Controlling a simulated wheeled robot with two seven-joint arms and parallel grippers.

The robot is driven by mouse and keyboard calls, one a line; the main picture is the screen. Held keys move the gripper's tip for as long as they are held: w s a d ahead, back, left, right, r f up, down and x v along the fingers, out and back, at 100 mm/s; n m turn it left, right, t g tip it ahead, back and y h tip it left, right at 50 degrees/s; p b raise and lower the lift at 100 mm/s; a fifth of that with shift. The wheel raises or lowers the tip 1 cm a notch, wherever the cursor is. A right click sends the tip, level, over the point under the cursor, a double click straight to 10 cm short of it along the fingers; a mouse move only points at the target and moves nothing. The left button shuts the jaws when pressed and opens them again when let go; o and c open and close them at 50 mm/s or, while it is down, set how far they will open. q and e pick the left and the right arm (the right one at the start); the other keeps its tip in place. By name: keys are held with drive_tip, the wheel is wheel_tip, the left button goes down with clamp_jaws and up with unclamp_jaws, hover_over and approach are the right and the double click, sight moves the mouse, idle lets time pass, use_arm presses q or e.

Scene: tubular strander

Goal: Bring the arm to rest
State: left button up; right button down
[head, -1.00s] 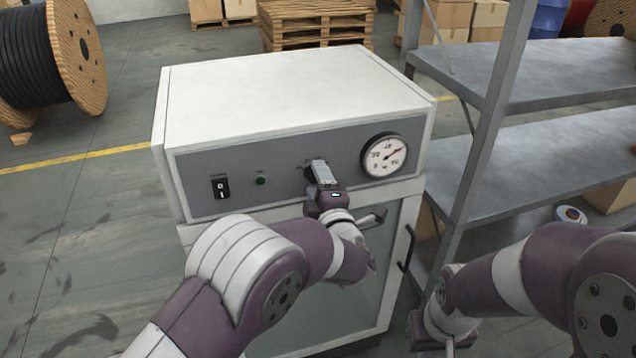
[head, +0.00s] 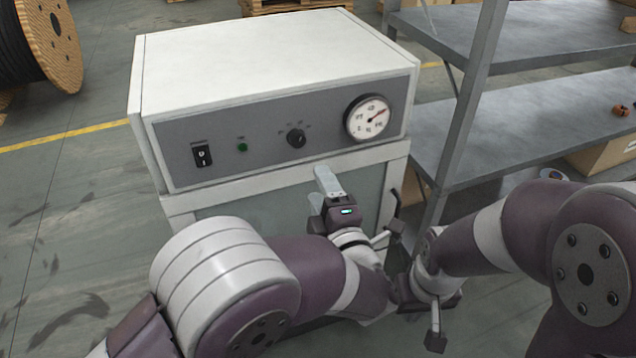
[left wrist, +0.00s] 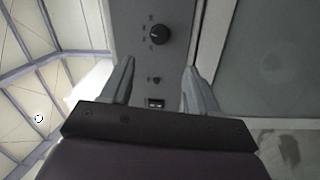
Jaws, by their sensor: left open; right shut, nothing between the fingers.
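My left gripper (head: 325,182) is in front of the white cabinet (head: 265,50), below its grey control panel. It is apart from the black rotary knob (head: 296,138). In the left wrist view its two fingers (left wrist: 160,85) are spread, with nothing between them. The knob (left wrist: 160,34) shows beyond the fingers there. My right gripper (head: 436,335) hangs low at the right, beside the cabinet front. It points down and is shut and empty.
The panel also has a rocker switch (head: 202,155), a green lamp (head: 242,147) and a round gauge (head: 368,118). A grey metal shelf (head: 540,120) stands close at the right. A cable reel (head: 50,45) is at the far left. The floor at the left is clear.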

use_arm(q)
drive_tip(key=w+a+r+m+g+h+p, duration=0.2)
drive_tip(key=w+a+m+g+h+p, duration=0.35)
drive_tip(key=m, duration=0.45)
drive_tip(key=s+a+f+m+g+p, duration=0.1)
drive_tip(key=s+a+m+g+p, duration=0.2)
drive_tip(key=s+a, duration=0.5)
drive_tip(key=s+a+f+m+g+p, duration=0.2)
drive_tip(key=s+a+m+g, duration=0.4)
drive_tip(key=s, duration=0.7)
drive_tip(key=shift+s+a+f+m+g+y+p, duration=0.15)
drive_tip(key=shift+s+a+m+g+y+p, duration=0.15)
drive_tip(key=shift+a+g+p, duration=0.55)
drive_tip(key=shift+a, duration=0.15)
